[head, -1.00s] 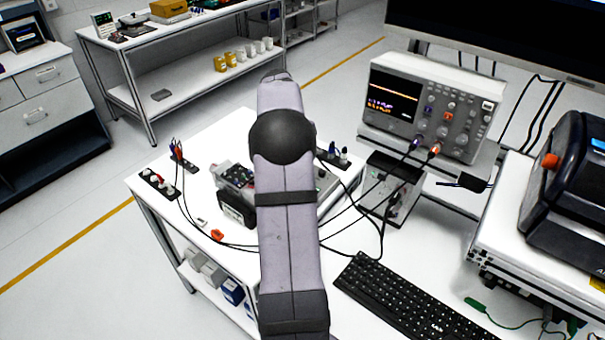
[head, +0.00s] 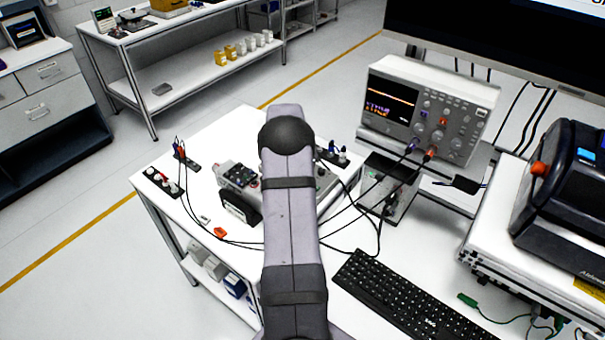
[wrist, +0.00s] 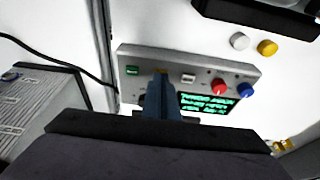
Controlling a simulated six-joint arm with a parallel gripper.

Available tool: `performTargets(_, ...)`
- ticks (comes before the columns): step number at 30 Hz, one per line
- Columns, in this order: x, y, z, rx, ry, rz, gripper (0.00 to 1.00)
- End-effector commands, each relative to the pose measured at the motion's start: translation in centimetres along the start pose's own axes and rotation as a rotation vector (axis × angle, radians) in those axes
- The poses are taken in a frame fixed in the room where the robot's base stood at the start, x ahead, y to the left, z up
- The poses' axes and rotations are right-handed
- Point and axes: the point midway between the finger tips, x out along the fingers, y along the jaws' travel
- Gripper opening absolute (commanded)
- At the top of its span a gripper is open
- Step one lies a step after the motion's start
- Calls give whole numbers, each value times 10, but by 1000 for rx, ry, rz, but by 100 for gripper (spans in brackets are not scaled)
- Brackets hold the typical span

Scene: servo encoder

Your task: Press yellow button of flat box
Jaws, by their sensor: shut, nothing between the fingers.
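The flat box (wrist: 205,75) is a grey panel in the wrist view. It bears a green button (wrist: 132,70), a pale button (wrist: 188,78), a red knob (wrist: 219,87), a blue knob (wrist: 246,90) and a green-lit display (wrist: 207,104). A small yellow patch (wrist: 162,71), seemingly the yellow button, shows at the tip of my gripper (wrist: 160,77), mostly covered by it. My gripper is shut and empty, its tips over the yellow patch. I cannot tell whether they touch it. In the head view my arm hides the gripper and most of the flat box (head: 325,182).
A dark-topped device (head: 238,190) stands left of my arm. A keyboard (head: 395,295) lies at the front right, and an oscilloscope (head: 430,110) stands behind. Black cables cross the white table around the arm. A ribbed grey block (wrist: 38,108) is at the left in the wrist view.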

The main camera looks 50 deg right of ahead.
Motion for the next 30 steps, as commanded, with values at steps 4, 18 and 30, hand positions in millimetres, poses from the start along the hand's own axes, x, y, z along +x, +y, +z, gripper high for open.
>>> performTargets(4, 0, 0, 0, 0, 0, 0, 0)
performTargets(18, 19, 0, 7, 0, -4, 2, 0)
performTargets(30, 14, 2, 8, 0, -9, 5, 0)
